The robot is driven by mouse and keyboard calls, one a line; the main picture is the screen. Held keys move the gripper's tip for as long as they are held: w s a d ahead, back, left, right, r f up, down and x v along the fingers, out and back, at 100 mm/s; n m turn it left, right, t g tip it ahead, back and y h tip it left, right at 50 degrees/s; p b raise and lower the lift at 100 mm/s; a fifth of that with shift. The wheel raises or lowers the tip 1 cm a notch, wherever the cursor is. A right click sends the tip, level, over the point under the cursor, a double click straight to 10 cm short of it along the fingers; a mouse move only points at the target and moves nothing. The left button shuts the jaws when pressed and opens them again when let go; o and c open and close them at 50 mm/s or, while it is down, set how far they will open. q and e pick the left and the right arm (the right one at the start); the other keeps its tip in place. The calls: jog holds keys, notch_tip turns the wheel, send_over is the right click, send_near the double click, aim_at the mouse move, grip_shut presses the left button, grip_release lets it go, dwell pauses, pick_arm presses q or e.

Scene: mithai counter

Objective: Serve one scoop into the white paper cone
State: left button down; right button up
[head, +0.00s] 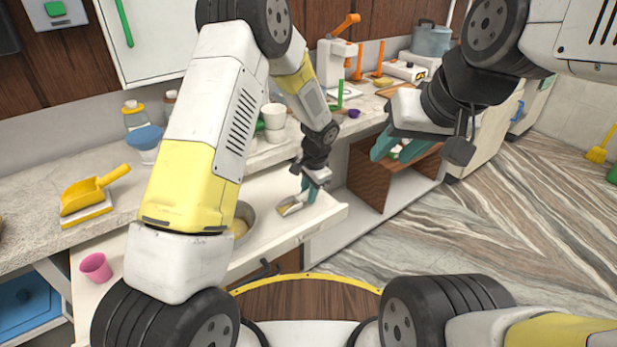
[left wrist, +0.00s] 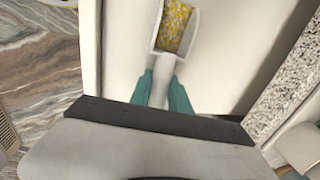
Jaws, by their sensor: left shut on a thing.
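My left gripper (head: 306,188) is shut on the handle of a small pale scoop (head: 291,208), held over the white counter shelf. In the left wrist view the scoop (left wrist: 157,68) points away from the teal fingers (left wrist: 164,92), and its tray holds yellow grains (left wrist: 175,27). A metal bowl (head: 246,213) with something yellowish inside stands left of the scoop, partly hidden by my left arm. White cup-like shapes (head: 274,116) stand on the counter behind my arm; I cannot tell whether one is the paper cone. My right gripper (head: 400,150) is open, with nothing seen between its fingers, right of the counter.
A pink cup (head: 96,266) stands at the shelf's left. A yellow scoop (head: 88,191) rests on a block on the back counter, near a blue-topped bowl (head: 145,138). A white machine with an orange handle (head: 337,62) and a grey pot (head: 431,40) stand farther back.

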pick_arm(q)
jog(key=shift+f, duration=0.15)
jog(key=c, duration=1.2)
grip_release()
jog(key=shift+c, duration=0.2)
jog(key=r, duration=0.5)
jog(key=s+r, duration=0.1)
jog(key=r, duration=0.2)
jog(key=shift+s+d+r, duration=0.1)
jog(key=shift+d+r, duration=0.05)
jog(key=shift+d, duration=0.05)
jog(key=s+a+r+n+t+h, duration=0.1)
jog(key=s+a+r+n, duration=0.1)
jog(key=s+a+r, duration=0.35)
jog(key=s+a+r+n, duration=0.2)
jog(key=s+a+r, duration=0.1)
jog(key=r, duration=0.5)
jog(key=s+a+r+n+t+h, duration=0.1)
jog(key=s+a+r+n, duration=0.1)
jog(key=s+a+r, duration=0.4)
jog(key=s+r+n+t+h, duration=0.1)
jog(key=s+r+n, duration=0.3)
jog(key=s, duration=0.7)
jog(key=shift+s+a+r+t, duration=0.15)
jog(key=shift+a+r+t, duration=0.15)
jog(key=shift+t, duration=0.4)
